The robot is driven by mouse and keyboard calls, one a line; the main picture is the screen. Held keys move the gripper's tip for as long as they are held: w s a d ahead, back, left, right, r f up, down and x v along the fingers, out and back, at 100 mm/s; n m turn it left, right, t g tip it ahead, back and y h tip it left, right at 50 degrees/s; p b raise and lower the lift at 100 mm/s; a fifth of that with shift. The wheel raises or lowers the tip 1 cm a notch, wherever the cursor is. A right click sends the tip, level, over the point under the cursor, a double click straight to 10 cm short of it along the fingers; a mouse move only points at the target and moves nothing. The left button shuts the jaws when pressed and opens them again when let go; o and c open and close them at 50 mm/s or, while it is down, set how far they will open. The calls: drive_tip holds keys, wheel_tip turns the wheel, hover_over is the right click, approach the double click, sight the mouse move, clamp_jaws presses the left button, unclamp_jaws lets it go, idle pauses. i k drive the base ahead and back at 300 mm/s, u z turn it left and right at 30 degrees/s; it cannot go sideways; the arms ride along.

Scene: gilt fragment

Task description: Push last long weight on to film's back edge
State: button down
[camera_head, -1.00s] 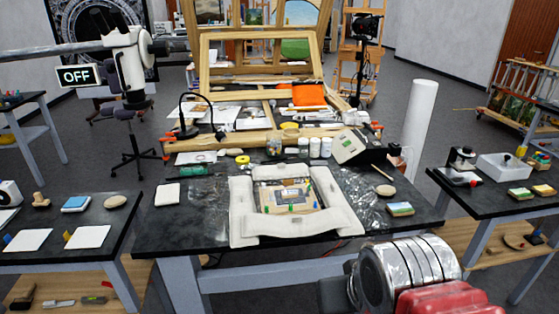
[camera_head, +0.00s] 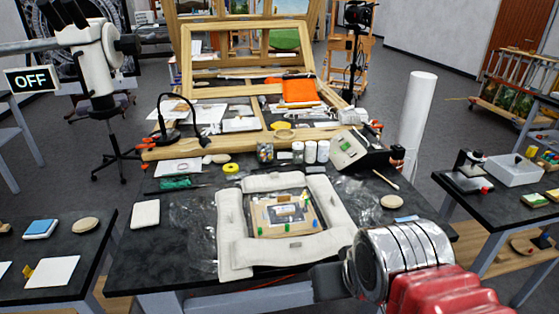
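Pale, long padded weights lie around a small wooden frame (camera_head: 262,215) on the middle black table. One lies along the back (camera_head: 275,183), one along the left side (camera_head: 231,235), one along the right side (camera_head: 328,203) and one along the front (camera_head: 290,250). Shiny clear film (camera_head: 190,225) shows on the table beyond the weights. The frame holds a small picture panel (camera_head: 284,212) with small coloured pieces around it. The film's back edge is hard to make out. My arm's silver and red links fill the lower right; my gripper's fingertips do not show.
A yellow tape roll (camera_head: 231,168), jars (camera_head: 310,152) and a grey box device (camera_head: 350,148) stand behind the weights. A round pale disc (camera_head: 392,202) lies right of them. A side table (camera_head: 490,195) stands at right, another (camera_head: 50,265) at left.

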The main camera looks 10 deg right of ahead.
sight(275, 180)
drive_tip(key=u, duration=0.05)
drive_tip(key=i, duration=1.15)
